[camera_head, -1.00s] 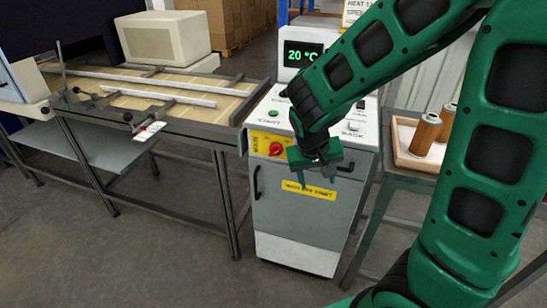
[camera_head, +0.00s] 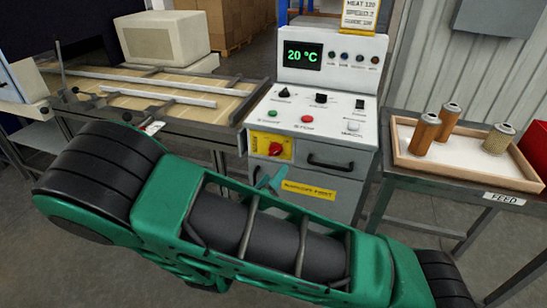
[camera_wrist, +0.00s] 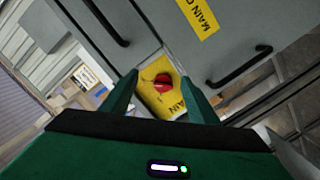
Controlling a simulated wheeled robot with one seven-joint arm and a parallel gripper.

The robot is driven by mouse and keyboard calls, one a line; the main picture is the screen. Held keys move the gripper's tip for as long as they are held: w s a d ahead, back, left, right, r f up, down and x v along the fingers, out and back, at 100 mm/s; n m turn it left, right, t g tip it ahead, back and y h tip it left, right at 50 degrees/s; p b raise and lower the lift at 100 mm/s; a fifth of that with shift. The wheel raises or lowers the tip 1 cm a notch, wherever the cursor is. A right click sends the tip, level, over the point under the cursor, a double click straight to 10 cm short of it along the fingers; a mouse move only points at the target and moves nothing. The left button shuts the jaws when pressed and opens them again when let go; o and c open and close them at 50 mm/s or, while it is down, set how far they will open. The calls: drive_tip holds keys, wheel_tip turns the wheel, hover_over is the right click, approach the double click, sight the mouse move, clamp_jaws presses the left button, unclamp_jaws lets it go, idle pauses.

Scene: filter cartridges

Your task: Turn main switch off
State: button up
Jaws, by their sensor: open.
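The main switch is a red rotary knob (camera_head: 275,149) on a yellow plate (camera_head: 262,140), set on the upper left front of the grey control cabinet (camera_head: 318,160). In the wrist view the red knob (camera_wrist: 162,84) shows in the gap between my two green fingers, with the yellow plate (camera_wrist: 176,103) behind it. My gripper (camera_wrist: 158,82) is open and empty, pointing at the switch. In the head view only the green fingertips (camera_head: 270,180) show, just below the switch; my arm hides the rest. The knob looks apart from both fingers; the exact distance cannot be told.
Dark handles (camera_head: 330,163) stick out from the cabinet front. Its sloped panel carries knobs, a green button (camera_head: 272,113) and a red button (camera_head: 307,119). A display (camera_head: 303,56) reads 20 °C. A conveyor (camera_head: 165,95) stands left; a tray (camera_head: 470,168) with filter cartridges stands right.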

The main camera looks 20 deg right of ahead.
sight(275, 151)
drive_tip(key=w+d+n+t, duration=0.1)
drive_tip(key=w+d+t, duration=0.1)
drive_tip(key=w, duration=0.7)
drive_tip(key=shift+d+r+y, duration=0.3)
drive_tip(key=shift+d, duration=0.35)
